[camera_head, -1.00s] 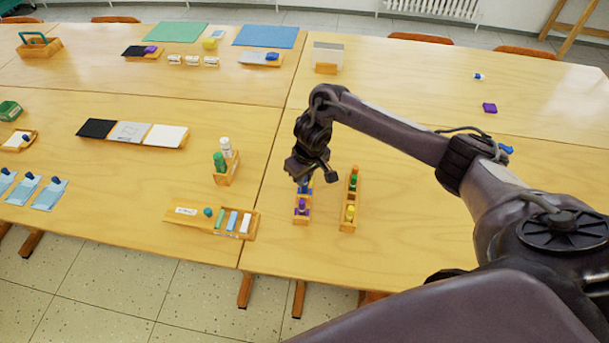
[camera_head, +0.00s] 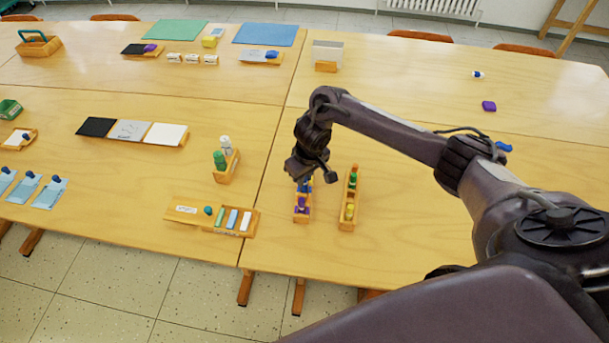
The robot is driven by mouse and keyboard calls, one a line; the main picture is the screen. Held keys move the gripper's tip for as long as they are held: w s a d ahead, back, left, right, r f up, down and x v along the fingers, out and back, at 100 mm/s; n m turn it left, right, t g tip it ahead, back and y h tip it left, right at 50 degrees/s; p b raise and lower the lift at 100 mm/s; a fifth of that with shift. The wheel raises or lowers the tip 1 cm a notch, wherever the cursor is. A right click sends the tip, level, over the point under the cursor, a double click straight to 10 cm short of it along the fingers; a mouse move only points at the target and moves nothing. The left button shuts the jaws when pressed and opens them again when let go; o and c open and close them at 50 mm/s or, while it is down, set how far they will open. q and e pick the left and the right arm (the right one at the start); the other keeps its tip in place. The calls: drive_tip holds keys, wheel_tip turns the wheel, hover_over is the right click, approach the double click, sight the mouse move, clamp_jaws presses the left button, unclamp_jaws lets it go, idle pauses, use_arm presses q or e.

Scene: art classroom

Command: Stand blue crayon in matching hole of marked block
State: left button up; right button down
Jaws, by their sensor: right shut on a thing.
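My right gripper (camera_head: 307,176) points down over the far end of a narrow wooden block (camera_head: 302,220) near the middle front of the table. It is shut on the blue crayon (camera_head: 305,187), of which only a small blue part shows below the fingers. The crayon's lower end is at or just over the block's far part; I cannot tell if it is in a hole. A purple piece (camera_head: 301,203) stands in the block's nearer part. A second narrow wooden block (camera_head: 346,225) to the right holds a green piece (camera_head: 353,180) and a yellow piece (camera_head: 349,211). My left gripper is not in view.
A wooden holder (camera_head: 228,176) with green and white bottles stands left of the blocks. A wooden tray (camera_head: 245,231) with coloured sticks lies at the front left. A blue piece (camera_head: 503,147) lies beyond my right arm. The table right of the blocks is clear.

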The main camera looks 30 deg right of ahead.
drive_tip(key=shift+f+p, duration=0.35)
drive_tip(key=shift+f, duration=0.3)
idle(0.7)
drive_tip(key=c, duration=1.3)
unclamp_jaws()
drive_tip(key=shift+o, duration=1.1)
drive_tip(key=shift+r, duration=0.15)
drive_tip(key=shift+r+p, duration=2.9)
drive_tip(key=shift+p, duration=0.55)
